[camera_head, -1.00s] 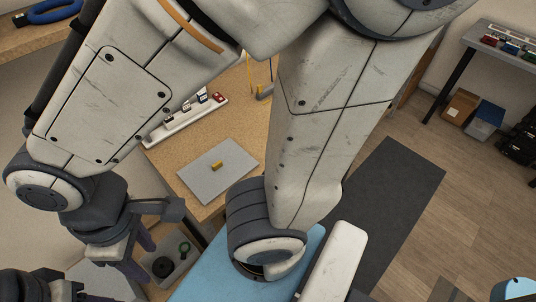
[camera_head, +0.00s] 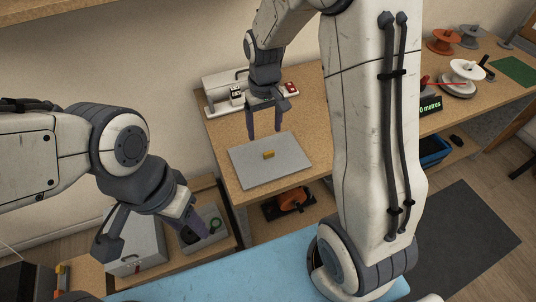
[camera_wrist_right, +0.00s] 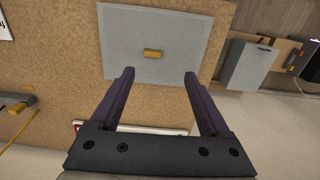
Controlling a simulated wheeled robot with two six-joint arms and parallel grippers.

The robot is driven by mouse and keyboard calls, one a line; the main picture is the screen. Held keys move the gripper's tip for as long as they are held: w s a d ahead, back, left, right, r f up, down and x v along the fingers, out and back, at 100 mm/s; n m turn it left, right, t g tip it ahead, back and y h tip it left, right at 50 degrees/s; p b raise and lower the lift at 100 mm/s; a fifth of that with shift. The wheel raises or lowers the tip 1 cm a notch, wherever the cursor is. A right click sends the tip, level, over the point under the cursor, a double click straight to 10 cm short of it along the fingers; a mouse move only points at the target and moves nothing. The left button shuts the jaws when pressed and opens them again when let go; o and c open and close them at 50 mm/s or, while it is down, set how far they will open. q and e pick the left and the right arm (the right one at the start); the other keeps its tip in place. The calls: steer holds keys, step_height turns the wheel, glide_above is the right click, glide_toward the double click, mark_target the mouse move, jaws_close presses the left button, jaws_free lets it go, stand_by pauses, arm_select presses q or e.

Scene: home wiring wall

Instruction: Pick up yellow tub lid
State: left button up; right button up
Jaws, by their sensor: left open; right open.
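The lid is a flat grey plate (camera_head: 245,170) with a small yellow block-shaped grip (camera_head: 268,155) at its centre, lying on the wooden bench. In the right wrist view the plate (camera_wrist_right: 125,35) lies beyond the fingertips, and its yellow grip (camera_wrist_right: 153,54) appears between them. My right gripper (camera_head: 264,130) is open and empty, at the plate's back edge in the head view; it also shows open in the right wrist view (camera_wrist_right: 159,74). My left gripper (camera_head: 196,230) is open over the grey tray at lower left, away from the plate.
A grey tray (camera_head: 220,242) with a green ring stands at lower left beside a grey box (camera_head: 138,245). An orange reel (camera_head: 293,199) sits below the bench. Spools (camera_head: 467,70) stand farther right.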

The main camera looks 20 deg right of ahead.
glide_above(269, 152)
step_height(269, 152, down, 5)
steer(key=shift+f, duration=3.1)
jaws_close()
